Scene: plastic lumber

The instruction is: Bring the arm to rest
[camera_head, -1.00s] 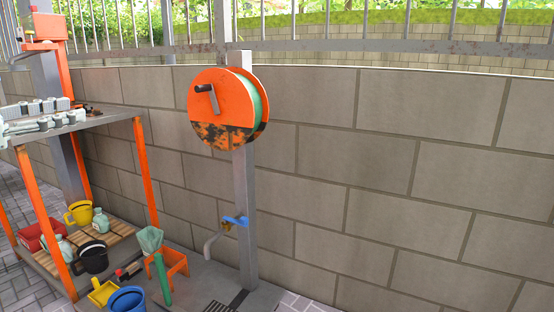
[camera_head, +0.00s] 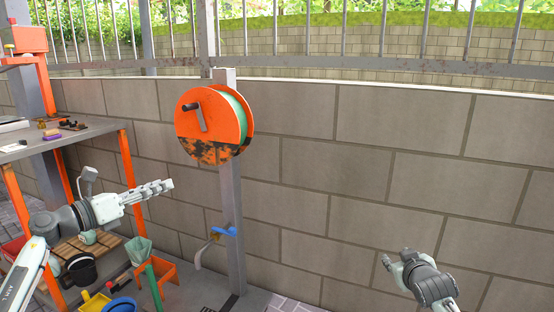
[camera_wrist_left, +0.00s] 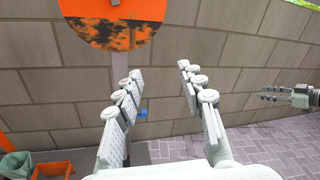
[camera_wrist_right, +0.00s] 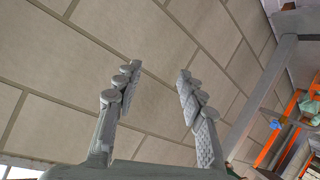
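My left gripper (camera_head: 158,190) is in the head view in front of the shelf and left of the hose reel post. In the left wrist view its two fingers (camera_wrist_left: 157,95) stand apart with nothing between them. My right gripper (camera_head: 392,262) is at the lower right of the head view, in front of the wall. In the right wrist view its fingers (camera_wrist_right: 160,90) are also apart and empty. The right gripper also shows at the right of the left wrist view (camera_wrist_left: 278,96).
An orange hose reel (camera_head: 208,125) hangs on a grey post (camera_head: 231,190) with a blue-handled tap (camera_head: 224,231). An orange-legged shelf (camera_head: 130,170) stands at left, with a black pot (camera_head: 80,272), an orange crate (camera_head: 165,271) and a blue bucket (camera_head: 121,305) low down. The wall (camera_head: 330,190) fills the right.

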